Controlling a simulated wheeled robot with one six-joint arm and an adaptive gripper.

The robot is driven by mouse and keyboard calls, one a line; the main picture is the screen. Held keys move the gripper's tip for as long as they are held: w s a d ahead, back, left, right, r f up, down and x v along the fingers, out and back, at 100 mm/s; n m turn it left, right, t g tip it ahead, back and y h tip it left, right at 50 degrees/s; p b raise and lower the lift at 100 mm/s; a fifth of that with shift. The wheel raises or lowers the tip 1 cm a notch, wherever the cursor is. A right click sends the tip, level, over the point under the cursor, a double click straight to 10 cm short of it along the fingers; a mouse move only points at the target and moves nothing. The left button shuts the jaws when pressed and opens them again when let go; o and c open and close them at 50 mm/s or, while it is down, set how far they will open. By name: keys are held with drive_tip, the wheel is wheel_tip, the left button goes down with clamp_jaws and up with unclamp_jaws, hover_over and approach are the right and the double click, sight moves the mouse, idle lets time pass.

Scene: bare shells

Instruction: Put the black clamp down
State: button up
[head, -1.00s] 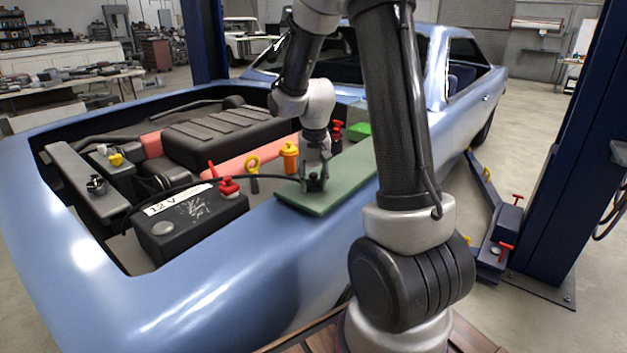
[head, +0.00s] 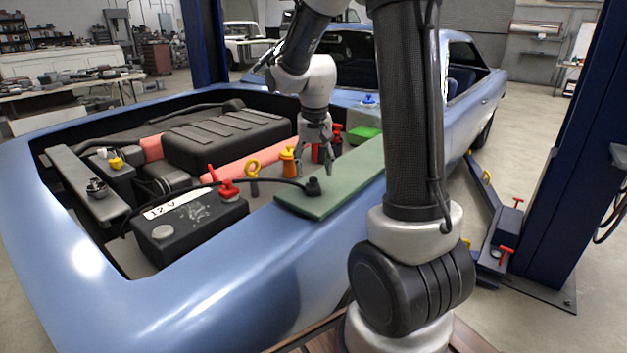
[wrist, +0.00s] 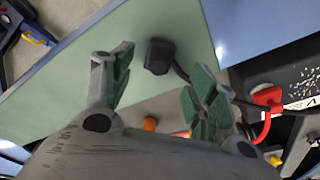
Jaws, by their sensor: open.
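The black clamp (head: 312,187) lies on the green mat (head: 335,190) on the car's fender, with its black cable running left past the battery (head: 190,225). In the wrist view the clamp (wrist: 159,56) rests on the mat (wrist: 60,85), beyond the fingertips and apart from them. My gripper (head: 316,172) is open and empty, up and behind the clamp in the head view. Its two green-padded fingers (wrist: 155,80) are spread wide in the wrist view. A red clamp (head: 228,188) sits on the battery.
The mat's middle is bare.

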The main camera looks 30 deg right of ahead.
sight(314, 190)
drive_tip(key=s+a+r+n+t, duration=0.1)
drive_tip(key=s+a+r+n, duration=0.15)
drive_tip(key=s+r, duration=0.8)
drive_tip(key=s+a+n+t, duration=0.2)
drive_tip(key=s, duration=1)
drive_tip(key=shift+s+a+r+y, duration=0.2)
drive_tip(key=shift+r+y, duration=0.1)
drive_tip(key=shift+r, duration=0.1)
drive_tip(key=shift+n, duration=0.25)
